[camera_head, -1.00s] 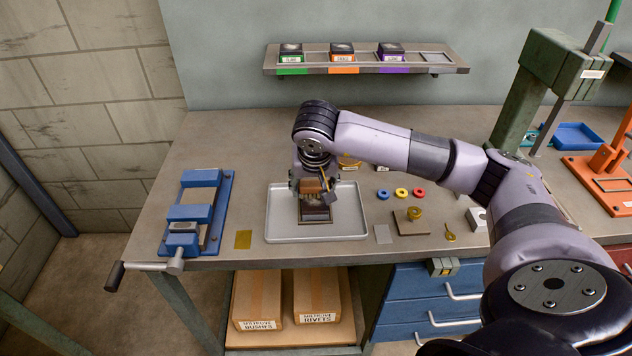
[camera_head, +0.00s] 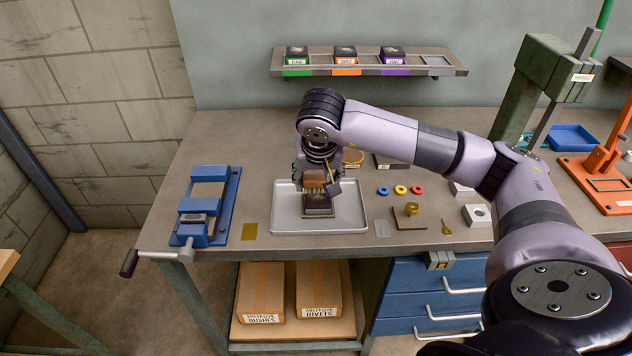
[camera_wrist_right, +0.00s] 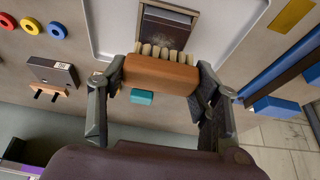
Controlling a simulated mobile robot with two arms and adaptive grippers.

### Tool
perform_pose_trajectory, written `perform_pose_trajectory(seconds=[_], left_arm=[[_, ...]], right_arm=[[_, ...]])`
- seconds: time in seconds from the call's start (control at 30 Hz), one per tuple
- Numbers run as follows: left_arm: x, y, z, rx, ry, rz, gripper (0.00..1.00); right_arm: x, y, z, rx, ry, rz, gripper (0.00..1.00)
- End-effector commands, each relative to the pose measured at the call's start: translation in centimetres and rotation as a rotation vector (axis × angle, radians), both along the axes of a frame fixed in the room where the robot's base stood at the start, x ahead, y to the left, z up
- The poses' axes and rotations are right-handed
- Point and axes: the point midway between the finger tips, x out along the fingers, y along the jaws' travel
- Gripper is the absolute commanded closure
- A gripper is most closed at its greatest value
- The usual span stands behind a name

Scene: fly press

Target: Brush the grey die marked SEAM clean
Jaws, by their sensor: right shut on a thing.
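The grey die (camera_head: 319,210) stands in the shallow grey tray (camera_head: 355,228) on the bench. Its dark, speckled top shows in the right wrist view (camera_wrist_right: 168,36), and I cannot read its marking. My right gripper (camera_head: 318,176) is shut on a brush with a brown wooden body (camera_wrist_right: 160,74) and pale bristles (camera_wrist_right: 163,51). The bristles point at the die and overlap its near edge in the wrist view; I cannot tell whether they touch it. The gripper hides part of the tray's back. My left gripper is not in view.
A blue vise (camera_head: 206,207) stands left of the tray, with a brass plate (camera_head: 250,232) between. Coloured rings (camera_head: 400,190) and small metal parts lie to the right. A shelf (camera_head: 370,66) holds three labelled dies. A green press (camera_head: 540,75) stands at the back right.

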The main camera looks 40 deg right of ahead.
Motion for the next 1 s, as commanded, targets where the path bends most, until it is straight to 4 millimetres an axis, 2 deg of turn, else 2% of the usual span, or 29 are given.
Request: perform_pose_trajectory(seconds=[0.13, 0.4, 1.0], left_arm=[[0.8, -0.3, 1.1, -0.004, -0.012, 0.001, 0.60], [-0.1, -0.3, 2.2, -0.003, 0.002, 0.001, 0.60], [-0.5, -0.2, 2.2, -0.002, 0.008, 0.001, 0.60]], right_arm=[[-0.1, -0.3, 1.7, -0.001, -0.001, -0.005, 0.68], [-0.4, -0.6, 3.7, -0.001, -0.002, -0.012, 0.68], [-0.4, -0.6, 3.9, 0.000, 0.000, -0.013, 0.68]])
